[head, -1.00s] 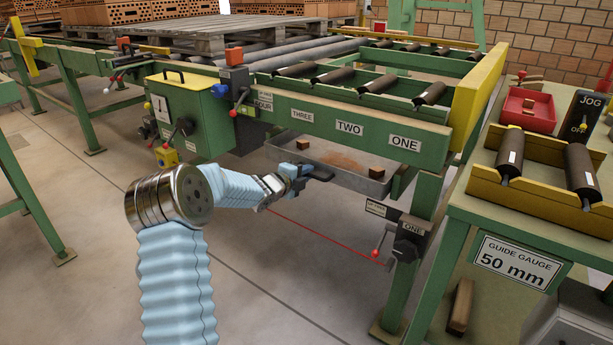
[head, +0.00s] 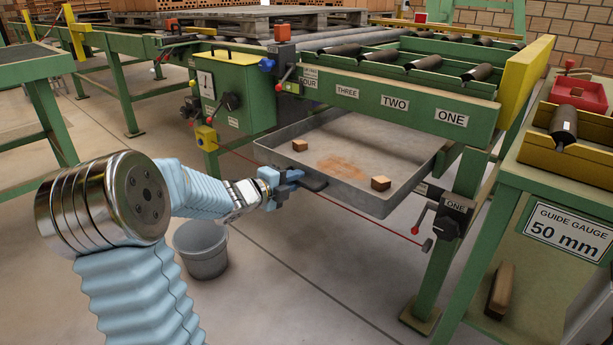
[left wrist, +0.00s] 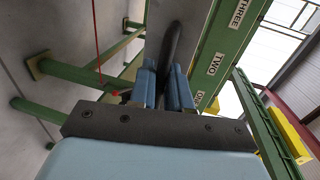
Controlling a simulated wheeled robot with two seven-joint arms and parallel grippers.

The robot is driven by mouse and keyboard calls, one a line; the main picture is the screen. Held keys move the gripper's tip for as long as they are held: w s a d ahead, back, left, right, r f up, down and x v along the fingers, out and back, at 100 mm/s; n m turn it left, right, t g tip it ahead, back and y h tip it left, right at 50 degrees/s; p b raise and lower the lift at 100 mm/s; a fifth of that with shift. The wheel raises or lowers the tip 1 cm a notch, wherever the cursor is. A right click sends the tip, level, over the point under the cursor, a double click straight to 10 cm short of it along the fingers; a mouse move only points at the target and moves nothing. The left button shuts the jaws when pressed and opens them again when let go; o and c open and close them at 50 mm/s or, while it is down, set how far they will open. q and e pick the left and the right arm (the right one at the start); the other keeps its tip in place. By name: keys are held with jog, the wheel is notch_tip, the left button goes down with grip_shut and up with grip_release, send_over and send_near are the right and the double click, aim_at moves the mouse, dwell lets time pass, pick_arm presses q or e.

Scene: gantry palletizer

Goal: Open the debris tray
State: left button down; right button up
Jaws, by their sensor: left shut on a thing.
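The debris tray (head: 405,200) is a shallow grey metal tray under the green roller frame. It is pulled well out towards me, with reddish dust and two small brown blocks on its floor. My left gripper (head: 292,180) is shut on the tray's dark handle (head: 314,183) at the front wall. In the left wrist view the blue fingers (left wrist: 166,88) close around the black handle (left wrist: 172,45). My right gripper is not in view.
A grey bucket (head: 202,248) stands on the floor below my left arm. A green frame leg (head: 452,240) with a red-knobbed lever (head: 423,212) stands right of the tray. A red line crosses below the tray. A guide gauge table (head: 540,215) stands at the right.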

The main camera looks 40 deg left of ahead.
pick_arm(q)
jog(key=shift+v, duration=0.9)
jog(key=shift+f, duration=0.2)
jog(key=c, duration=1.3)
grip_release()
jog(key=p+v, duration=0.1)
jog(key=v, duration=1.3)
jog(key=shift+a, duration=0.1)
jog(key=shift+w, duration=0.1)
